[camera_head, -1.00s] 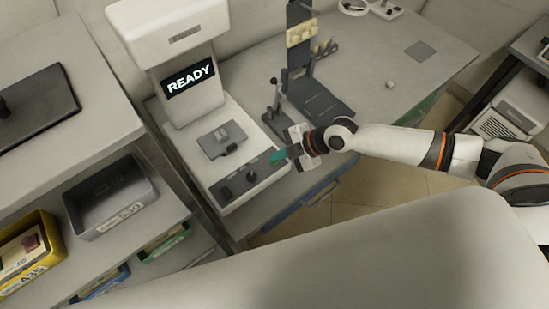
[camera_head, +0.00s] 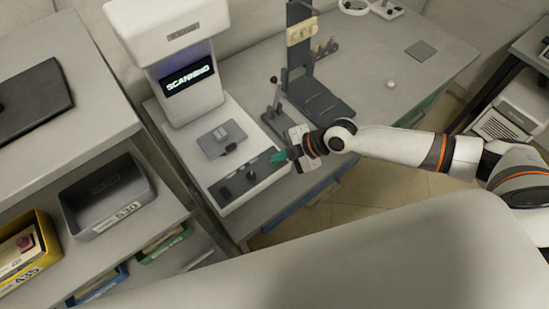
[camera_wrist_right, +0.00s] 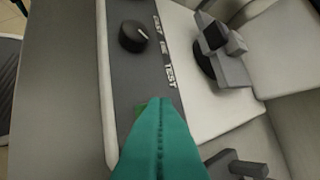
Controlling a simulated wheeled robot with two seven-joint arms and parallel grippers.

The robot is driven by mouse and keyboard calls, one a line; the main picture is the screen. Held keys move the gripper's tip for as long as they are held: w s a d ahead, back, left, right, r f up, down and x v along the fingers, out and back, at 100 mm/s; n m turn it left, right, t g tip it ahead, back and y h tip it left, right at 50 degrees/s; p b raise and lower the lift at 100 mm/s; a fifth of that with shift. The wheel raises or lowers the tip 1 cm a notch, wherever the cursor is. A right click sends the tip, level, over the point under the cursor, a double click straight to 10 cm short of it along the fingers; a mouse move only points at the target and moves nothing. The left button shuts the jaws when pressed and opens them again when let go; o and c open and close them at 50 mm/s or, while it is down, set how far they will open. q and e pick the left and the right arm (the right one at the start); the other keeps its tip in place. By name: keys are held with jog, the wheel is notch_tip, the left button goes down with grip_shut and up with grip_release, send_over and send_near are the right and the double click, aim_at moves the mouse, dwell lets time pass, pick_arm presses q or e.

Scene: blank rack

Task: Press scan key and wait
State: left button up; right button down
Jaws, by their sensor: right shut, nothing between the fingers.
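The white scanner (camera_head: 180,40) stands on the bench, and its screen (camera_head: 188,79) reads "SCANNING". A grey part (camera_head: 221,138) rests on the scanner bed. My right gripper (camera_head: 276,158) has teal fingers and is over the right end of the dark control strip (camera_head: 237,187). In the right wrist view, the shut fingertips (camera_wrist_right: 160,101) are over the strip beside the "TEST" lettering. A bit of a green key (camera_wrist_right: 140,107) shows beside them; the fingers hide the rest, so I cannot tell contact. A black knob (camera_wrist_right: 133,38) is farther along the strip. My left gripper is out of view.
A dark stand with a lever (camera_head: 318,98) is right of the scanner. Grey (camera_head: 108,206) and yellow (camera_head: 45,240) bins sit on the shelf at left. A small white round thing (camera_head: 390,84) and a grey square pad (camera_head: 420,50) lie on the bench at right.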

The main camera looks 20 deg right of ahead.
aim_at(279, 163)
dwell(0.3)
jog(key=shift+r+p, duration=0.55)
jog(key=shift+r, duration=0.3)
notch_tip(279, 163, up, 5)
jog(key=p, duration=0.3)
dwell(0.6)
